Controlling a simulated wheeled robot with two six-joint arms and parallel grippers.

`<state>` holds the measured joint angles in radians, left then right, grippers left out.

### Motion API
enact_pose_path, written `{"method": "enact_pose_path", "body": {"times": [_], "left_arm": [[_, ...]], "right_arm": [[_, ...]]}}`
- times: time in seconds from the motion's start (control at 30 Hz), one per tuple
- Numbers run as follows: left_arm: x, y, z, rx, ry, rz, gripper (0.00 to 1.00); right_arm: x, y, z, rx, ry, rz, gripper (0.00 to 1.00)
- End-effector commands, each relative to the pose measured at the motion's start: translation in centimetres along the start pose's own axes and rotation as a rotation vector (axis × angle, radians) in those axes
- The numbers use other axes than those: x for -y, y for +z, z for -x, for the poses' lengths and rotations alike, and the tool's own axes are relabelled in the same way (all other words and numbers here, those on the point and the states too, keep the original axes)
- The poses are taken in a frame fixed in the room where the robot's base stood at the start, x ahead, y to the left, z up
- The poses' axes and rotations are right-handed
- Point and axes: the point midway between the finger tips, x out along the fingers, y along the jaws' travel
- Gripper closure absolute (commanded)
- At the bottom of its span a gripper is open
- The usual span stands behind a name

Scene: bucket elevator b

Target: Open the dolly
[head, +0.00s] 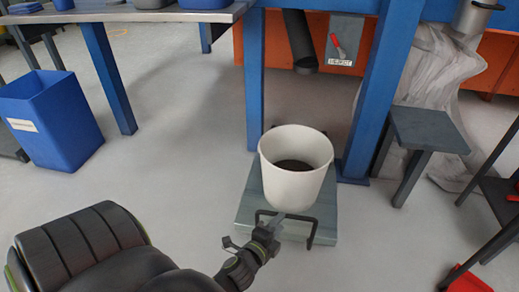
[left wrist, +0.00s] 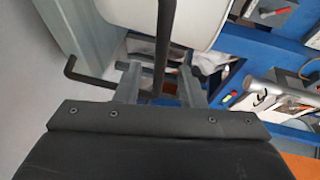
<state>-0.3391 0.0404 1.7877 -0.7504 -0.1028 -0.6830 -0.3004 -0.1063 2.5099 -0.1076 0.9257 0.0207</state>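The dolly (head: 232,222) is a flat grey-green platform on the floor with a black bent-bar handle (head: 312,232) at its near end. A white bucket (head: 296,185) with dark contents stands upright on it. My left gripper (head: 277,222) is at the left part of the handle, in front of the bucket. In the left wrist view, the fingers of my left gripper (left wrist: 160,84) are apart, with the black handle bar (left wrist: 163,45) between them. Gaps show on both sides of the bar. My right gripper is not in view.
A blue post (head: 378,95) stands right behind the bucket, with a dark chute pipe (head: 299,40) above. A grey stool (head: 428,130) is at the right and a blue bin (head: 50,118) at the left. The floor left of the dolly is clear.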

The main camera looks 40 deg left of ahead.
Motion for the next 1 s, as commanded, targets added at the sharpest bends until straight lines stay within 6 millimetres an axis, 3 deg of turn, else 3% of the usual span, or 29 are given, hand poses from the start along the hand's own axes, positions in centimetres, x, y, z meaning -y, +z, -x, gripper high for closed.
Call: {"method": "enact_pose_path", "body": {"times": [0.3,0.5,0.7,1.0], "left_arm": [[-0.1,0.0,6.7,0.002,0.003,0.002,0.64],[-0.1,0.0,9.3,0.0,0.001,0.0,0.64],[0.0,0.0,10.4,0.0,0.0,-0.001,0.64],[0.0,0.0,10.5,-0.001,0.0,-0.001,0.64]], "right_arm": [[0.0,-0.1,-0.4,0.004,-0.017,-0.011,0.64],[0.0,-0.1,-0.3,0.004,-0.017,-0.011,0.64],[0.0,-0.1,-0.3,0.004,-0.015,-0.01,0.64],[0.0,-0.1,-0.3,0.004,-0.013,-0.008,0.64]]}}
